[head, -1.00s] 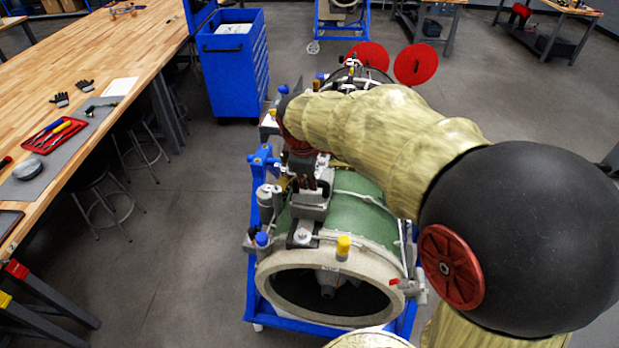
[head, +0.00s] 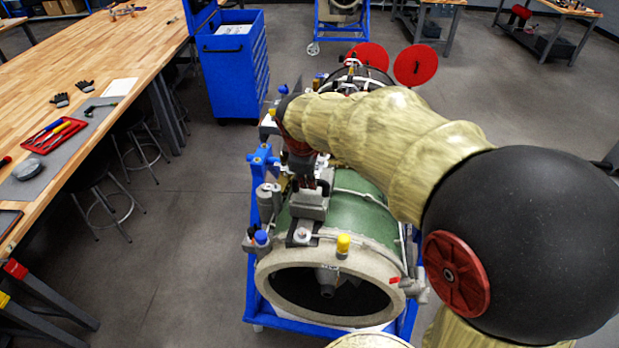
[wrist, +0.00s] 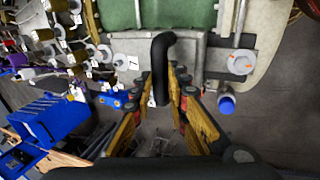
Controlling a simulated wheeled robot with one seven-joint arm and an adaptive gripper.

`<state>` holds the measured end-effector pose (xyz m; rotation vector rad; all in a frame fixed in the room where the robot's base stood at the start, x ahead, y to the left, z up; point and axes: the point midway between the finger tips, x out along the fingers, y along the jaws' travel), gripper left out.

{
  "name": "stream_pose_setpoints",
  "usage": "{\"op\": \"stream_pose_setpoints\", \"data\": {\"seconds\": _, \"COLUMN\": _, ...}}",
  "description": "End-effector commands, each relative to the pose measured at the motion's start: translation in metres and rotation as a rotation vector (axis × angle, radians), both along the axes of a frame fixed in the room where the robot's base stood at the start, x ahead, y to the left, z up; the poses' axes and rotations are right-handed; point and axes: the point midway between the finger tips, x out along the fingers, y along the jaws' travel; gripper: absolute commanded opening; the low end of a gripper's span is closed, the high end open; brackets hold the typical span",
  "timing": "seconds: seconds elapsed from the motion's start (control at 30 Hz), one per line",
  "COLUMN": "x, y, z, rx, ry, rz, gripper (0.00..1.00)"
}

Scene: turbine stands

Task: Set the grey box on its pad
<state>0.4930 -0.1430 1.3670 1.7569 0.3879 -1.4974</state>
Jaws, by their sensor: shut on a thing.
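The grey box (head: 309,206) is at the top left of the green turbine casing (head: 354,217) in the head view. My gripper (head: 314,178) is above it, pointing down. In the wrist view, the fingers of my gripper (wrist: 160,92) are shut on the black handle (wrist: 159,60) of the grey box (wrist: 198,64). A pale grey plate with a round bolt (head: 302,236) shows just in front of the box.
A blue-capped fitting (head: 262,238) and a yellow-capped fitting (head: 343,243) stand close by on the turbine. The blue stand (head: 252,290) carries the turbine.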

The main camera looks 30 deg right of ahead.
Motion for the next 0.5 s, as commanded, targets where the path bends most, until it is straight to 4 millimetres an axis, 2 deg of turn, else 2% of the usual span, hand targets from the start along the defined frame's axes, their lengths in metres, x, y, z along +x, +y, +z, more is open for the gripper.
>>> {"op": "stream_pose_setpoints", "data": {"seconds": 0.03, "x": -0.0047, "y": 0.0014, "z": -0.0109, "rx": 0.006, "ry": 0.020, "rz": -0.003, "gripper": 0.00}}
{"op": "stream_pose_setpoints", "data": {"seconds": 0.2, "x": -0.0052, "y": 0.0016, "z": -0.0123, "rx": 0.008, "ry": 0.023, "rz": -0.003, "gripper": 0.00}}
{"op": "stream_pose_setpoints", "data": {"seconds": 0.23, "x": -0.0052, "y": 0.0016, "z": -0.0125, "rx": 0.008, "ry": 0.025, "rz": -0.003, "gripper": 0.18}}
{"op": "stream_pose_setpoints", "data": {"seconds": 0.5, "x": -0.0042, "y": 0.0013, "z": -0.0094, "rx": 0.006, "ry": 0.018, "rz": -0.002, "gripper": 0.33}}
